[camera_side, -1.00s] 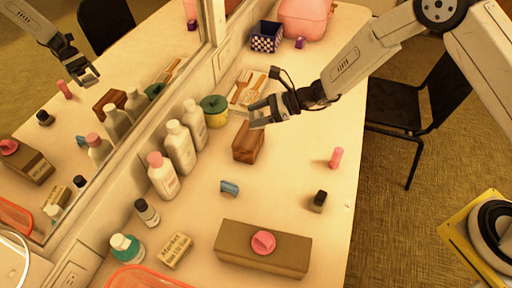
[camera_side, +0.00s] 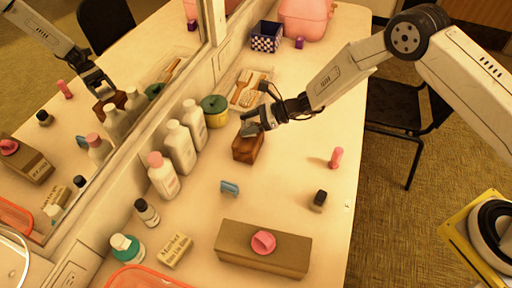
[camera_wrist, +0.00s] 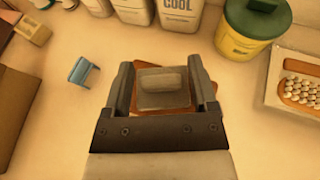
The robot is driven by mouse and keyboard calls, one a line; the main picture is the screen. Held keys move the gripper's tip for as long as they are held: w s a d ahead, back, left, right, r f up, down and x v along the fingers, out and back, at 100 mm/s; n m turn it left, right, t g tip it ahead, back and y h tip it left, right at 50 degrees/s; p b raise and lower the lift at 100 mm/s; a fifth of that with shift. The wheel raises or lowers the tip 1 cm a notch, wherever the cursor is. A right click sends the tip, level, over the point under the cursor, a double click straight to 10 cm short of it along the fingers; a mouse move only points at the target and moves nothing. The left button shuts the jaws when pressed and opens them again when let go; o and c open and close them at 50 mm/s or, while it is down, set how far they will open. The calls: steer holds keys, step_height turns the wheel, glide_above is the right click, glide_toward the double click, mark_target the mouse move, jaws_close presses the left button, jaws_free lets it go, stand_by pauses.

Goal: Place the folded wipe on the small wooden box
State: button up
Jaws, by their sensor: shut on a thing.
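The small wooden box (camera_side: 247,149) stands on the counter near the bottles; its reddish-brown edge also shows around the jaws in the wrist view (camera_wrist: 224,82). My gripper (camera_side: 256,124) is right over the box and points down at it. In the wrist view, my gripper (camera_wrist: 164,88) is shut on the grey folded wipe (camera_wrist: 163,96), which lies between the two fingers above the box top. The wipe also shows as a grey patch in the side view (camera_side: 250,130). Whether it touches the box top is unclear. The jaws and wipe hide most of the box top.
White bottles (camera_side: 181,149) and a green-lidded yellow jar (camera_side: 215,112) stand close left of the box, by the mirror. A tray with brushes (camera_side: 248,88) lies behind.

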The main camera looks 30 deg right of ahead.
steer(key=shift+f, duration=0.65)
steer(key=shift+f, duration=0.1)
steer(key=o, duration=1.1)
steer(key=shift+d, duration=0.15)
steer(key=shift+v, duration=0.8)
steer(key=v, duration=1)
steer(key=shift+s, duration=0.1)
